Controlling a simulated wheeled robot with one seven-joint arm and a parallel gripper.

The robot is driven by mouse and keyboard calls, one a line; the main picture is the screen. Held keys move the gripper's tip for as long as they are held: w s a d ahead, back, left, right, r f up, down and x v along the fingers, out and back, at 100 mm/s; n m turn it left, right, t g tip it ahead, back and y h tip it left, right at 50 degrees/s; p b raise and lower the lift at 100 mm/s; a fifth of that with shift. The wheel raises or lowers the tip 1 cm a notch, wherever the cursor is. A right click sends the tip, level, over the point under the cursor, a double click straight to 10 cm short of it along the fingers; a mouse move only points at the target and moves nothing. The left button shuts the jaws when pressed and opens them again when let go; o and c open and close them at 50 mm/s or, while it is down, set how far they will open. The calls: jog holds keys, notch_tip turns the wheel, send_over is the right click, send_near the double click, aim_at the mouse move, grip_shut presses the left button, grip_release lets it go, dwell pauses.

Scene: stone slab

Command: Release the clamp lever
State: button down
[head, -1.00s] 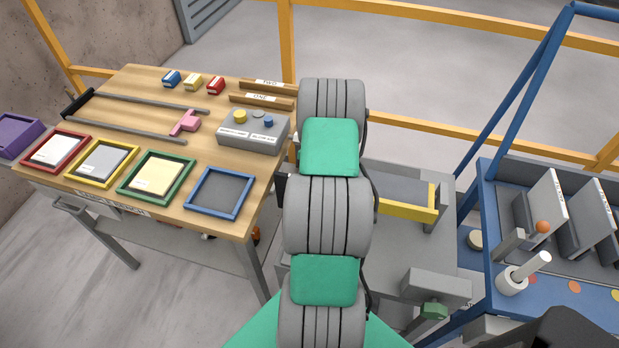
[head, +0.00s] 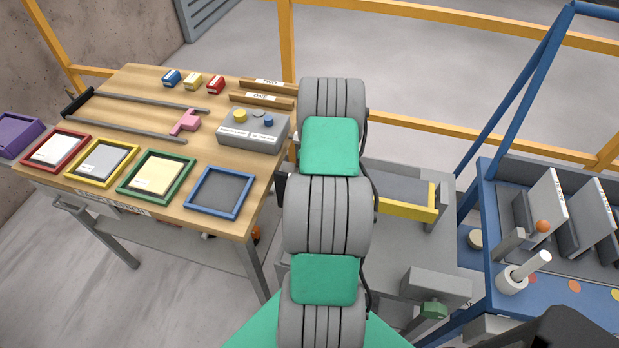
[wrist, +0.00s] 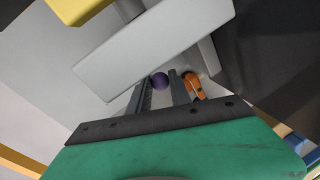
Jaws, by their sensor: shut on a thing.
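My gripper (wrist: 161,84) shows in the wrist view, with its two dark fingers on either side of a small round purple knob (wrist: 159,81). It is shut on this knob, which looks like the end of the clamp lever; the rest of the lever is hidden. A long light grey block (wrist: 155,45) lies just beyond the fingertips. In the head view my arm hides the gripper and the knob.
An orange part (wrist: 194,87) lies close to the right finger. In the head view a grey stand with a yellow bar (head: 408,210) is right of my arm. A wooden table (head: 215,160) stands left, a blue cart (head: 487,225) right.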

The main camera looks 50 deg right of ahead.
jog(key=shift+a, duration=0.1)
dwell(0.7)
jog(key=shift+s+a+f+t+h+b, duration=0.2)
jog(key=shift+a+t+h+b, duration=0.15)
jog(key=shift+h+b, duration=0.25)
jog(key=shift+s+a+f+t+h+b, duration=0.1)
jog(key=shift+s+a+t+h+b, duration=0.2)
jog(key=shift+h, duration=0.4)
jog(key=shift+w, duration=0.1)
jog(key=c, duration=1.2)
grip_release()
jog(key=shift+o, duration=0.2)
notch_tip(320, 180, up, 8)
jog(key=shift+s+b, duration=0.35)
jog(key=shift+b, duration=0.1)
jog(key=shift+f, duration=0.1)
